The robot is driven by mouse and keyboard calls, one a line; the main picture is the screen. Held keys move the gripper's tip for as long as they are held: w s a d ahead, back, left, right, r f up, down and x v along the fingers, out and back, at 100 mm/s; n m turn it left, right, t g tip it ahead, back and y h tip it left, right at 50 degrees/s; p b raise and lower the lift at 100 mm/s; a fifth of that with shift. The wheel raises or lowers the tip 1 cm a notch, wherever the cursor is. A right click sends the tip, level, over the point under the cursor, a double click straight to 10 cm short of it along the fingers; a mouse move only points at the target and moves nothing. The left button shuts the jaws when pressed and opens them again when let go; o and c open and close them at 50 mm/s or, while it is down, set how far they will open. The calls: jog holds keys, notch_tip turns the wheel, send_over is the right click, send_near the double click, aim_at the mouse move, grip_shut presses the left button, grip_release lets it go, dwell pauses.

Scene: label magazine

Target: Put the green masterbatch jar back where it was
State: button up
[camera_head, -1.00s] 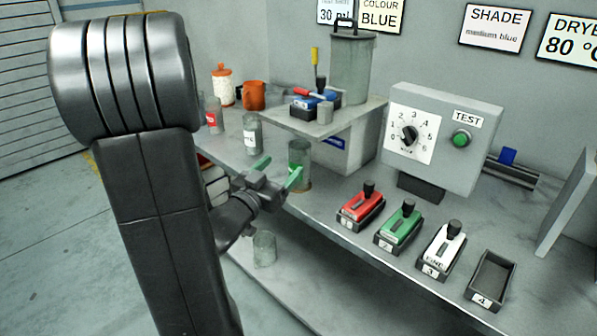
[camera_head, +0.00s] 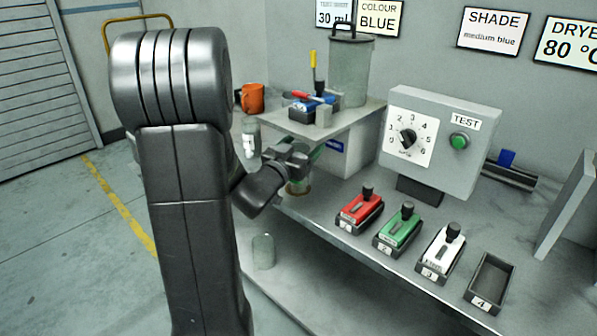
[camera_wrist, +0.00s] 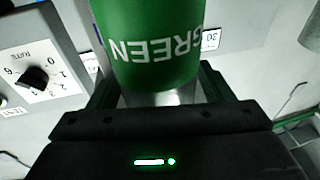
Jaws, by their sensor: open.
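The green masterbatch jar (camera_wrist: 155,45) fills the upper middle of the wrist view, its green label reading GREEN upside down. In the head view its clear lower part (camera_head: 297,187) stands on the bench, left of the raised shelf, and my gripper hides much of the rest. My gripper (camera_head: 300,160) is at the jar. In the wrist view the fingers of my gripper (camera_wrist: 157,88) lie on either side of the jar, open. Whether either finger touches it I cannot tell.
The raised shelf (camera_head: 350,122) is close right of the jar. A white-labelled jar (camera_head: 249,142) stands behind to the left. The grey test box (camera_head: 440,140) and several numbered holders, the fourth an empty tray (camera_head: 490,277), are to the right. A clear jar (camera_head: 263,250) stands lower down.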

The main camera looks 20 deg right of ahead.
jog(key=c, duration=1.5)
jog(key=shift+c, duration=0.2)
jog(key=shift+r, duration=0.2)
